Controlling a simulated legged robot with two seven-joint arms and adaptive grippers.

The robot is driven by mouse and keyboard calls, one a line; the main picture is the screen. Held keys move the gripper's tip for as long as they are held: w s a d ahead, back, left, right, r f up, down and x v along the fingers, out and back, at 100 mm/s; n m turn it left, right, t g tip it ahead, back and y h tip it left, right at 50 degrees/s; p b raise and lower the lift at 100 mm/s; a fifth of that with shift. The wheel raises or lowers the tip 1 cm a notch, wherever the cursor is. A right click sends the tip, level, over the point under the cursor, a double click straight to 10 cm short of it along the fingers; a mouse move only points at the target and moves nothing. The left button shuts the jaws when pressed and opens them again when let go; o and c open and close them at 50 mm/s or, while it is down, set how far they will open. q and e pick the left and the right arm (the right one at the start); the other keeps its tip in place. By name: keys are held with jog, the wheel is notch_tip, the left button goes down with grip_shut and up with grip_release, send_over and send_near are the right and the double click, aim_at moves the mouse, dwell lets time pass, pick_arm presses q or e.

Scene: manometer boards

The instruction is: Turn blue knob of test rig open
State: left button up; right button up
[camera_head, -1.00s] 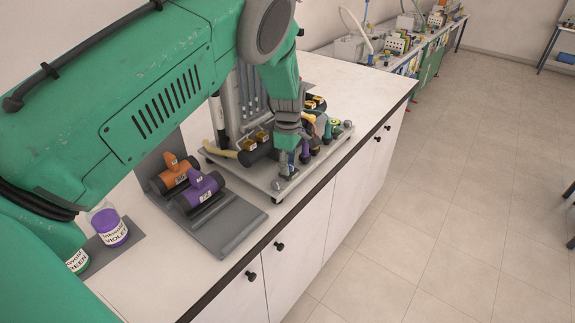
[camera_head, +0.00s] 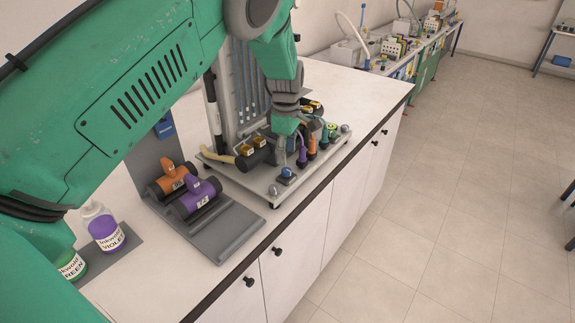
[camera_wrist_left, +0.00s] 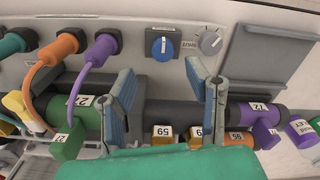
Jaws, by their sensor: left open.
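The blue knob (camera_wrist_left: 162,46) sits on the grey panel of the test rig (camera_head: 270,190) and shows clear in the wrist view. Its white mark runs roughly up and down in that view. In the head view the small blue knob (camera_head: 287,172) is near the rig's front edge. My left gripper (camera_wrist_left: 159,68) is open, its two blue-grey fingers apart on either side of the knob's column in the picture, with nothing between them touching the knob that I can see. In the head view my left gripper (camera_head: 286,122) is above and behind the knob. My right gripper is not in view.
A grey knob (camera_wrist_left: 209,42) sits right beside the blue one. Purple (camera_wrist_left: 103,48) and orange (camera_wrist_left: 64,46) plugs with cables stand to its left. Dark cylinders with orange (camera_head: 178,178) and purple (camera_head: 196,196) valves lie on a grey stand. Ink bottles (camera_head: 104,228) stand at the lower left.

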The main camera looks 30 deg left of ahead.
aim_at(288, 169)
pick_arm(q)
notch_tip(288, 169, up, 6)
jog(key=shift+d, duration=0.3)
jog(key=shift+w+r, duration=0.1)
jog(key=shift+a, duration=0.15)
